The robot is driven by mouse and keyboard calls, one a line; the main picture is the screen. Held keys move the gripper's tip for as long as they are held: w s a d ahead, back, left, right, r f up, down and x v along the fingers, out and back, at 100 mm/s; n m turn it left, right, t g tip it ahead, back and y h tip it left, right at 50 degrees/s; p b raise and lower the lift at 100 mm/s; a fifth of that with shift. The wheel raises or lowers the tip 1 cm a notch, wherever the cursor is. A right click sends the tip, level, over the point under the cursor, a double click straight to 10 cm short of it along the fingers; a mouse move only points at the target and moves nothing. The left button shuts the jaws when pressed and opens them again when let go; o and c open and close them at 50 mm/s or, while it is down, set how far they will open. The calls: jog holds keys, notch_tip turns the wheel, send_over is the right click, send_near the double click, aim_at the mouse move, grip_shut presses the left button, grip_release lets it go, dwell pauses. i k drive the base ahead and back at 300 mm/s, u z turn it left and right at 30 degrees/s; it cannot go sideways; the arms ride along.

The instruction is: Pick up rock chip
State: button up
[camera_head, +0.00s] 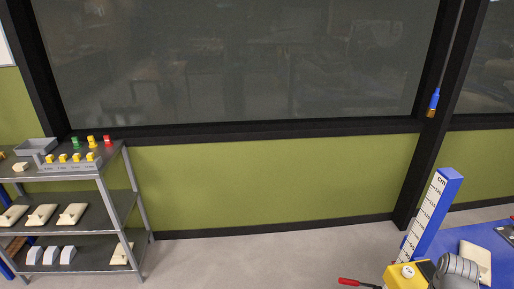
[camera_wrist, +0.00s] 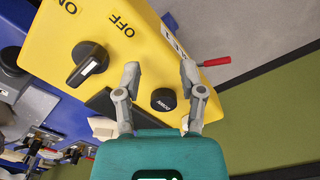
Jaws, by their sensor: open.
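I cannot pick out a rock chip for certain in either view. A small cream piece (camera_head: 20,167) lies at the left of the shelf's top, too small to identify. My gripper (camera_wrist: 160,72) is open and empty in the wrist view, its two fingers spread over a yellow box (camera_wrist: 120,40). The box has an ON/OFF knob (camera_wrist: 88,63) and a black round button (camera_wrist: 163,99) between the fingers. A pale piece (camera_wrist: 103,127) shows partly beside the left finger; what it is I cannot tell.
A blue table (camera_head: 485,238) at lower right bears a cream slab (camera_head: 476,262) and a tall blue ruler block (camera_head: 432,215). The yellow box (camera_head: 405,277) has a red-handled lever (camera_head: 350,282). A metal shelf (camera_head: 110,165) stands left. The floor (camera_head: 260,262) between is clear.

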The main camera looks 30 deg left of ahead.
aim_at(18, 167)
jog(key=z, duration=0.15)
jog(key=i, duration=0.55)
jog(key=u, duration=2.9)
jog(key=i, duration=0.15)
jog(key=u, duration=0.25)
